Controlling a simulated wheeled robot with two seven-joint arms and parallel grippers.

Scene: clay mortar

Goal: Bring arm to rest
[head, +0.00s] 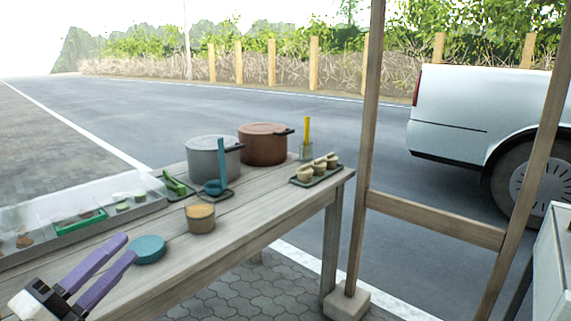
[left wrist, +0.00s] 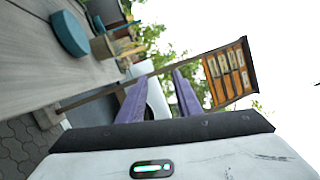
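My left gripper (head: 127,247) has two purple fingers, held apart with nothing between them. It is at the lower left of the head view, near the front edge of the wooden table (head: 262,215). The fingers also show apart and empty in the left wrist view (left wrist: 155,82), pointing away from the tabletop. A round teal block or lid (head: 149,249) lies on the table just past the fingertips, and it also shows in the left wrist view (left wrist: 70,33). A teal mortar with an upright pestle (head: 215,187) stands on a dark board farther back. My right gripper is not seen.
A jar with a tan top (head: 200,226) stands near the front edge. Behind are a grey pot (head: 203,160), a brown pot (head: 262,150) and a tray of small cups (head: 302,182). A clear compartment case (head: 60,250) lies left. A wooden post (head: 365,150) stands right of the table.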

